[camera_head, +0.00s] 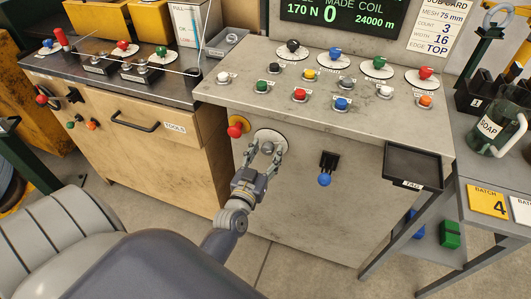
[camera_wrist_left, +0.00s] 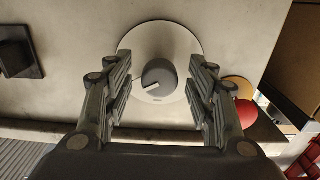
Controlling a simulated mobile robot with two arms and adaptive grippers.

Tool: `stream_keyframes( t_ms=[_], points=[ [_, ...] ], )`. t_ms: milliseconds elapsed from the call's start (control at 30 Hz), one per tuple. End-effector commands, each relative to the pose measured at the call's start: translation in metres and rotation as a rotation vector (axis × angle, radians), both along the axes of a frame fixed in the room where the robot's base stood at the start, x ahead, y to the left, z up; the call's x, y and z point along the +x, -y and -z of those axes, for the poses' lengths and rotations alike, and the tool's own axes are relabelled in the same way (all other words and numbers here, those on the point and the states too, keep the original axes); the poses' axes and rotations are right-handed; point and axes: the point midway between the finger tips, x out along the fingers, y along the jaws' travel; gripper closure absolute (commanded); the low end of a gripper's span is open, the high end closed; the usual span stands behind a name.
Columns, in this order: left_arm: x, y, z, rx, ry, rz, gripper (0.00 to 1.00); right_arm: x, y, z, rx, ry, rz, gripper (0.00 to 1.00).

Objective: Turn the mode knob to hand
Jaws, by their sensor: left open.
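The grey mode knob (camera_wrist_left: 158,78) sits on a round white dial plate (camera_wrist_left: 182,40) on the front of the grey panel. A light pointer line on the knob points to the left and slightly down in the left wrist view. Small marks on the plate are too small to read. My left gripper (camera_wrist_left: 160,92) is open, with one finger on each side of the knob and gaps showing between. In the head view the dial plate (camera_head: 269,135) is partly hidden behind my left gripper (camera_head: 266,151). My right gripper is not in view.
A red mushroom button (camera_head: 235,131) on a yellow base is close left of the dial. A black lever with a blue tip (camera_head: 325,178) is to the right. The console top (camera_head: 222,88) overhangs, with several coloured knobs and buttons. A black tray (camera_head: 413,165) juts out at right.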

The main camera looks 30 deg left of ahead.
Motion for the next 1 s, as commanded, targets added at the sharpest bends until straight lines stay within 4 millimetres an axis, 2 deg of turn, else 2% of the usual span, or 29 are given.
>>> stream_keyframes(
  t_ms=[33, 67, 233, 667, 1000],
  points=[
    [0.0, 0.0, 0.0, 0.0, 0.0, 0.0, 0.49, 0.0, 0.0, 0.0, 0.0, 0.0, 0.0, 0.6],
    [0.0, 0.0, 0.0, 0.0, 0.0, 0.0, 0.53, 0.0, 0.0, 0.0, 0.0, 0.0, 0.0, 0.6],
    [0.0, 0.0, 0.0, 0.001, 0.0, 0.0, 0.92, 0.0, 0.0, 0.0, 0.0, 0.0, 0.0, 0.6],
    [0.0, 0.001, -0.001, -0.053, 0.012, 0.001, 0.93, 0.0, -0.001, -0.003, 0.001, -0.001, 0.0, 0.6],
    [0.0, 0.001, -0.002, -0.289, 0.069, 0.001, 0.93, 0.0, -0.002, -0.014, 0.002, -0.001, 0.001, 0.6]
  ],
)
